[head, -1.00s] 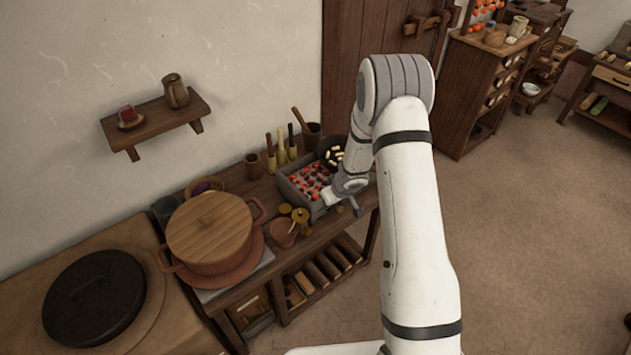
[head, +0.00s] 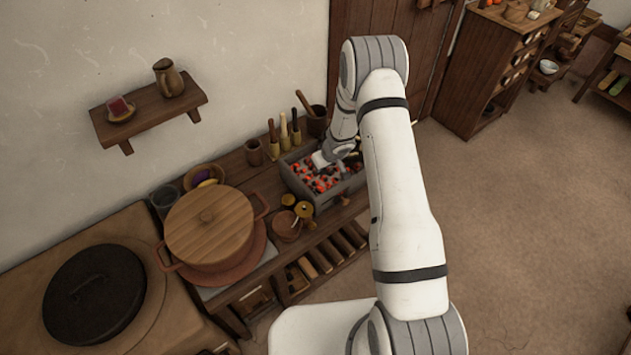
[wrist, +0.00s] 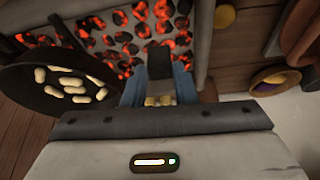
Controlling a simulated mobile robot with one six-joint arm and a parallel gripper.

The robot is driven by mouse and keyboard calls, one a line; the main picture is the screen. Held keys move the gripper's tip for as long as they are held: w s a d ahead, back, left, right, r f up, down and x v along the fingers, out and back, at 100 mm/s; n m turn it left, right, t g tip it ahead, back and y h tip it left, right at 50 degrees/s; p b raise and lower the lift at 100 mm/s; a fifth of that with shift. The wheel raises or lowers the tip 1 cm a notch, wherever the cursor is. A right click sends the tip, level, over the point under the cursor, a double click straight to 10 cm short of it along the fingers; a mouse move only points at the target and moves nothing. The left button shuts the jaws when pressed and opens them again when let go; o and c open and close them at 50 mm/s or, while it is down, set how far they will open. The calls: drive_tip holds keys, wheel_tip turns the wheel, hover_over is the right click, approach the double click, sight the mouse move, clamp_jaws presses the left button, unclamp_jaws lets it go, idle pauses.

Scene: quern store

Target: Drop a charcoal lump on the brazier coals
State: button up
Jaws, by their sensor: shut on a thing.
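The brazier (head: 331,200) is a grey open box on the wooden bench, filled with glowing orange and dark coals (head: 318,178). The same coals (wrist: 120,42) fill the top of the wrist view. My gripper (head: 320,160) is over the brazier's far part in the head view. In the wrist view its blue fingers (wrist: 159,84) are shut on a dark, blocky charcoal lump (wrist: 160,62), seen against the coals. I cannot tell how high the lump is above them. In the head view the lump is hidden.
A dark pan (wrist: 22,95) with pale oblong pieces is close left of my gripper in the wrist view. Tools (head: 284,130) stand behind the brazier. A lidded pot (head: 210,228) and small jars (head: 303,210) are to its left.

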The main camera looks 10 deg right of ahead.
drive_tip(key=shift+w+d, duration=0.1)
drive_tip(key=shift+w, duration=0.1)
drive_tip(key=shift+w+a, duration=0.1)
drive_tip(key=shift+a, duration=0.4)
drive_tip(key=o, duration=1)
drive_tip(key=shift+o, duration=0.2)
drive_tip(key=shift+r, duration=0.1)
drive_tip(key=v, duration=0.7)
drive_tip(key=shift+r, duration=0.25)
drive_tip(key=shift+d+r, duration=0.1)
